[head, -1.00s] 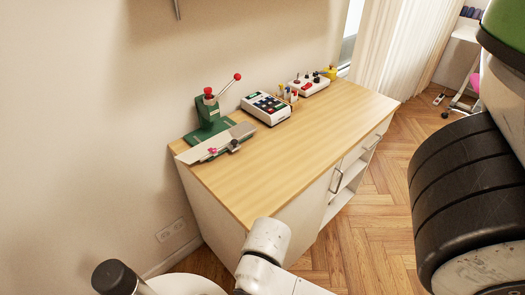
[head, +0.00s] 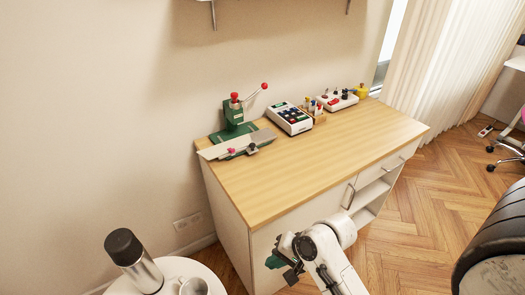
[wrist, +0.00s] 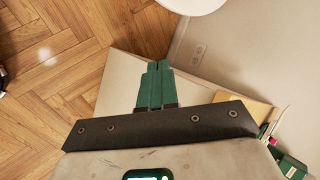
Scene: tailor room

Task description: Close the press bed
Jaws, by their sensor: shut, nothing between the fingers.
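The green press (head: 233,112) with red knobs and a lever stands at the far left end of the wooden worktop. Its pale flat bed (head: 238,145) sticks out in front of it, with a small pink knob on it. My gripper (head: 275,262) is low beside the front of the cabinet, below the worktop and well apart from the press. In the wrist view the green fingers (wrist: 157,85) are together with nothing between them. A green part, likely of the press, shows at the lower right edge of that view.
A keypad device (head: 290,118), a small pen holder (head: 316,112) and a white control box (head: 338,101) stand at the back of the worktop (head: 330,150). Its middle and front are clear. A round white table with a black-capped flask (head: 134,260) and a cup stands at lower left.

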